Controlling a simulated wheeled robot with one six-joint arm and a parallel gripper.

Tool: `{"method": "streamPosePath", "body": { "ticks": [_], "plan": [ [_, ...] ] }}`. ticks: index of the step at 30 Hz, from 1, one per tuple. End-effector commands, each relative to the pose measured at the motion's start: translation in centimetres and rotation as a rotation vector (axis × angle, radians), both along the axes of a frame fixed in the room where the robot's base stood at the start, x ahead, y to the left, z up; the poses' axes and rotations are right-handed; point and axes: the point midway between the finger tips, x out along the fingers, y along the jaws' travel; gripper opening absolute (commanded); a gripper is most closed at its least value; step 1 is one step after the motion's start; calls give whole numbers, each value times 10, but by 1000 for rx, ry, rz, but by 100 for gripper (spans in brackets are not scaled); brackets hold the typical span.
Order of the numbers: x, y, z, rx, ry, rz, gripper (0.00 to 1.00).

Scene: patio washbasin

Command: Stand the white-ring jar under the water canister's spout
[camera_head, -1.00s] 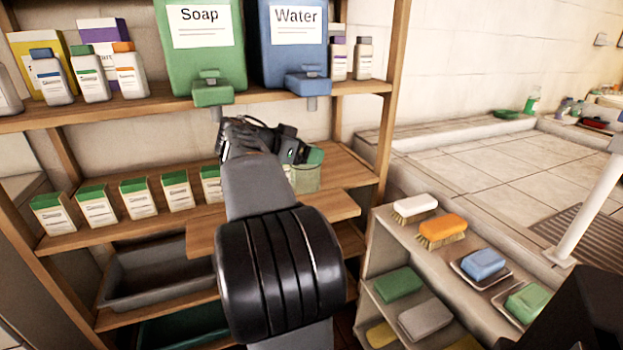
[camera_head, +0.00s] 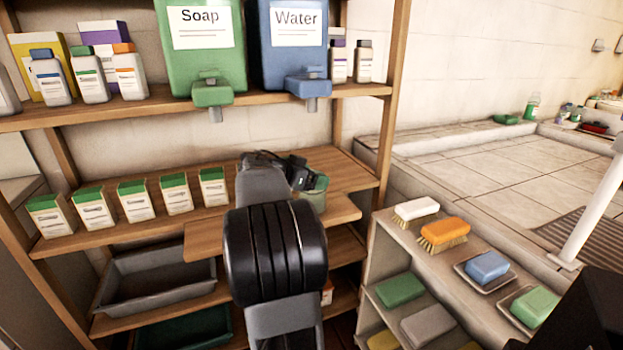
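The water canister (camera_head: 293,55) is blue and stands on the upper shelf, its spout (camera_head: 311,103) pointing down below the shelf edge. A pale green, see-through jar (camera_head: 315,201) is just beyond the end of my arm, below the spout in the picture. No white ring can be made out on it, so I cannot tell if it is the white-ring jar. My gripper (camera_head: 304,178) is dark and right at the jar, covering part of it. Its fingers are hidden, and I cannot tell whether the jar touches the board.
A green soap canister (camera_head: 203,50) with its own spout stands left of the water canister. Several green-topped soap boxes (camera_head: 136,201) line the lower shelf. A wooden board (camera_head: 342,209) juts forward near the jar. A low rack (camera_head: 390,245) with brushes and soap bars stands right.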

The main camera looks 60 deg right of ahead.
Motion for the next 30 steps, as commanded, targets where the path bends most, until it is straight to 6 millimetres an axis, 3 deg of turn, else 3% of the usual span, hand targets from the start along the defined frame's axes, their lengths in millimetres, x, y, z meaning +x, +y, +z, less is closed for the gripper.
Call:
{"method": "streamPosePath", "body": {
  "ticks": [11, 12, 17, 28, 30],
  "plan": [
    [0, 0, -3, -1, 0, 0, 46],
    [0, 0, -2, -1, 1, 0, 83],
    [0, 0, -2, 0, 1, 0, 99],
    [0, 0, 5, 0, 1, -1, 100],
    [4, 10, 6, -1, 0, 2, 100]
  ]
}}
